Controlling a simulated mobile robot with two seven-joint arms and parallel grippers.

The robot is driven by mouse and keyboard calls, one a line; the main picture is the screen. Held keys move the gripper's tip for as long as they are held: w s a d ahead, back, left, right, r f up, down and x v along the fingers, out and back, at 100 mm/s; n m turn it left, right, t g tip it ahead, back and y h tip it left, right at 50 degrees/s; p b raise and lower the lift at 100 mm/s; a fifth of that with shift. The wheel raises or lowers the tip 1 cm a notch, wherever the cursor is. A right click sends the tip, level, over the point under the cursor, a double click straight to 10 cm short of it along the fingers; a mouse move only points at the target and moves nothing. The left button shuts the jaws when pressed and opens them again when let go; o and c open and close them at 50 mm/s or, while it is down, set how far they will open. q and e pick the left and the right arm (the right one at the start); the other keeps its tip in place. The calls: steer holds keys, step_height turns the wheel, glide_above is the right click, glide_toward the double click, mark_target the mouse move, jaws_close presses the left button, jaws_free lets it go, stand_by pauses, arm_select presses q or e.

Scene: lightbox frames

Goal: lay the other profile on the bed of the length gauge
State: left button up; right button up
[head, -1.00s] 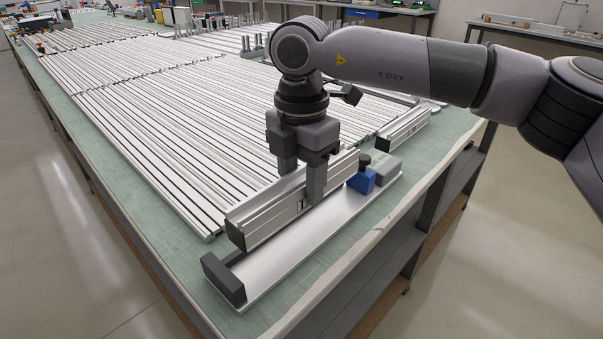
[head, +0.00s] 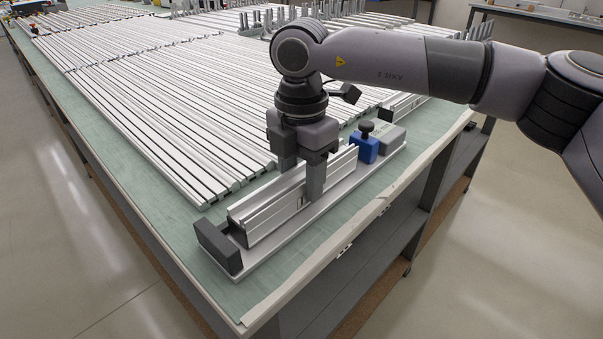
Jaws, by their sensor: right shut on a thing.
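My right gripper (head: 300,180) is shut on a silver aluminium profile (head: 270,212), with a finger on each long side. The profile lies lengthwise over the bed (head: 290,228) of the length gauge, its dark near end close to the black end stop (head: 219,246). It is at or just above the bed surface; I cannot tell if it touches. The gauge's blue slider (head: 364,147) with a black knob and a grey block (head: 384,138) sit at the far end. Another profile (head: 405,106) lies behind the gauge, partly hidden by my arm. My left gripper is not in view.
Many long silver profiles (head: 150,110) lie side by side across the green table top (head: 180,237) to the left. Upright grey posts (head: 270,20) stand at the back. The table's front edge (head: 330,243) runs close beside the gauge. A narrow strip there is clear.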

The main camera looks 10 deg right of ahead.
steer(key=o, duration=1.3)
